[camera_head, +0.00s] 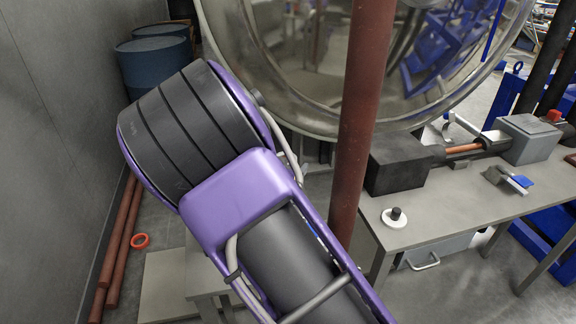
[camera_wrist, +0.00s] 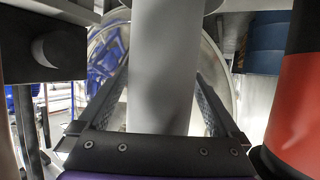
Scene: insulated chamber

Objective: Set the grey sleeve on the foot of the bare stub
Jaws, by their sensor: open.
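My gripper (camera_wrist: 163,92) shows in the wrist view with its two dark fingers apart. A smooth light grey cylinder (camera_wrist: 165,50) stands between and beyond the fingers; it looks like the grey sleeve, but its ends are not clear. I cannot tell whether either finger touches it. In the head view my purple and black arm hides the gripper and the grey cylinder. A short black stub (camera_head: 395,214) with a white ring (camera_head: 388,222) around its foot stands on the bench; I cannot tell if this is the bare stub.
A red-brown post (camera_head: 365,110) rises close to my arm. The bench (camera_head: 455,205) bears a black block (camera_head: 398,164), a grey box (camera_head: 528,138) and a blue-handled tool (camera_head: 518,183). A large metal ring (camera_head: 290,105) stands behind. A black and orange-red cylinder (camera_wrist: 297,110) is close on the right.

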